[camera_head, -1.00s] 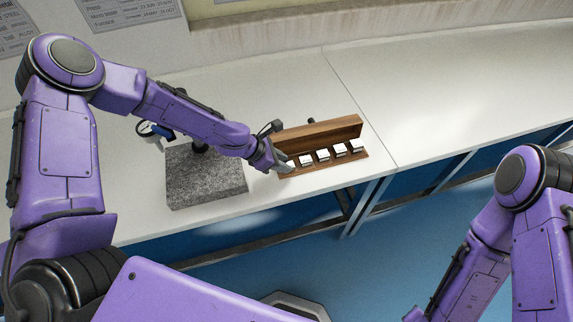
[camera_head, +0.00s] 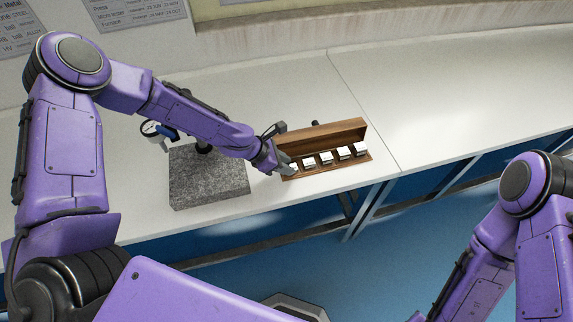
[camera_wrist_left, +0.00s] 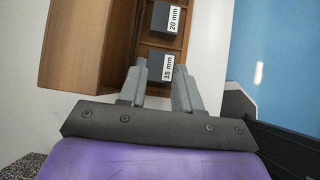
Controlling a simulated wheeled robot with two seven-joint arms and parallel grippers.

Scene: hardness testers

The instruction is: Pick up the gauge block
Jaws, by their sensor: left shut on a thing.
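The gauge blocks sit in a row in an open wooden case (camera_head: 322,134) on the bench. My left gripper (camera_head: 287,168) is at the left end of the row, low over the case. In the left wrist view, my left gripper (camera_wrist_left: 159,76) has its two fingers on either side of the gauge block labelled 15 mm (camera_wrist_left: 157,66) and is shut on it. That block is still level with the case, and its lower part is hidden. The block labelled 20 mm (camera_wrist_left: 165,18) lies just beyond it. My right gripper is out of view.
A grey granite stand base (camera_head: 208,178) with a dial gauge (camera_head: 150,128) stands left of the case, under my left forearm. The case's raised lid is behind the blocks. The bench (camera_head: 440,95) to the right is clear. The bench's front edge is close to the case.

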